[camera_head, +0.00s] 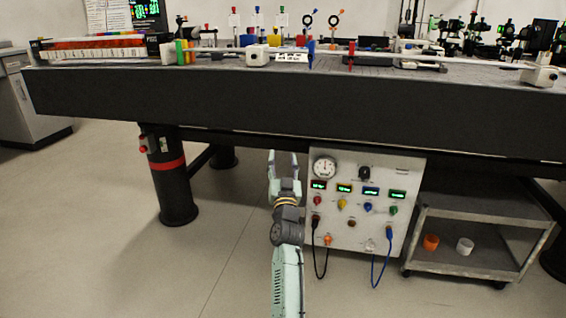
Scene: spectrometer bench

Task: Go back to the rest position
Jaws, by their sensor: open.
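My gripper (283,158) is open and empty. It points away from me, below the front edge of the optical bench (240,105) and to the left of the control panel (365,222). My arm rises from the bottom middle of the picture. No object shows between the fingers. Whether the fingertips are in front of the bench's underside or beneath it is hard to tell.
A grey cart (470,245) with an orange cup (431,242) and a white cup (465,246) stands right. A black bench leg (172,185) stands left. Floor at left is clear.

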